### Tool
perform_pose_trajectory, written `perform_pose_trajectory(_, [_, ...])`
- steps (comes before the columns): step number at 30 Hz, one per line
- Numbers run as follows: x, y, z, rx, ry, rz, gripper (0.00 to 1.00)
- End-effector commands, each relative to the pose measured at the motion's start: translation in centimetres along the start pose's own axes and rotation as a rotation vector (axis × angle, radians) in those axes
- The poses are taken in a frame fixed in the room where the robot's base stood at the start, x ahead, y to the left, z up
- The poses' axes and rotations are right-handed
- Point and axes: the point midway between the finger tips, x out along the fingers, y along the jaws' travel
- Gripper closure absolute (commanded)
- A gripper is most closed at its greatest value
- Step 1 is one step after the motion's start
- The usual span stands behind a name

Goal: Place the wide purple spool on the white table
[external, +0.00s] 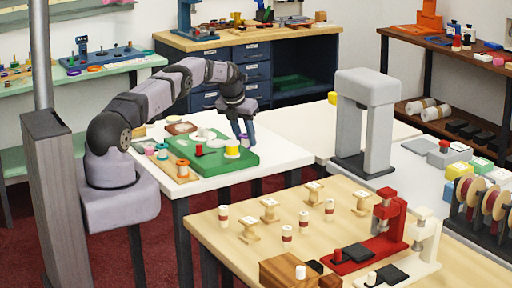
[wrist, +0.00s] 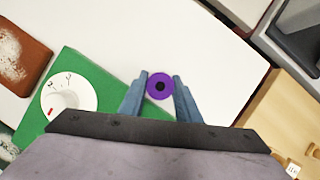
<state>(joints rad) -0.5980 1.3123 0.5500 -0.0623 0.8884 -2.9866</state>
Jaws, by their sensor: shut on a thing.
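The purple spool (wrist: 160,86) shows end-on in the wrist view as a purple disc with a dark centre hole. My gripper (wrist: 160,80) is shut on it, with one blue-grey finger on each side. In the external view my gripper (external: 246,139) points down beside the right end of the green board (external: 215,170), over the white table (external: 268,160). The white table (wrist: 185,35) also fills the area around the spool in the wrist view. The spool is mostly hidden by the fingers in the external view, and I cannot tell whether it touches the table.
The green board carries a white dial (wrist: 69,95) with a red mark and a yellow spool (external: 232,149). A wooden tray with several coloured spools (external: 182,168) stands left of it. A grey press (external: 365,120) stands to the right. White table top beyond the board is clear.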

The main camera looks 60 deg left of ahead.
Motion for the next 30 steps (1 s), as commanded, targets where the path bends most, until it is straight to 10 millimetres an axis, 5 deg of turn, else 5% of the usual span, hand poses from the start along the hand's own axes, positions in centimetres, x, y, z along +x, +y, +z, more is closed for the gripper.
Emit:
perform_pose_trajectory(11, [0.4, 0.0, -0.1, 0.000, -0.001, 0.000, 0.95])
perform_pose_trajectory(12, [0.3, 0.0, -0.1, 0.000, -0.001, 0.000, 0.63])
perform_pose_trajectory(14, [0.3, 0.0, -0.1, 0.000, -0.001, 0.000, 0.51])
perform_pose_trajectory(30, [-0.6, 0.0, 0.1, 0.000, -0.003, 0.000, 0.51])
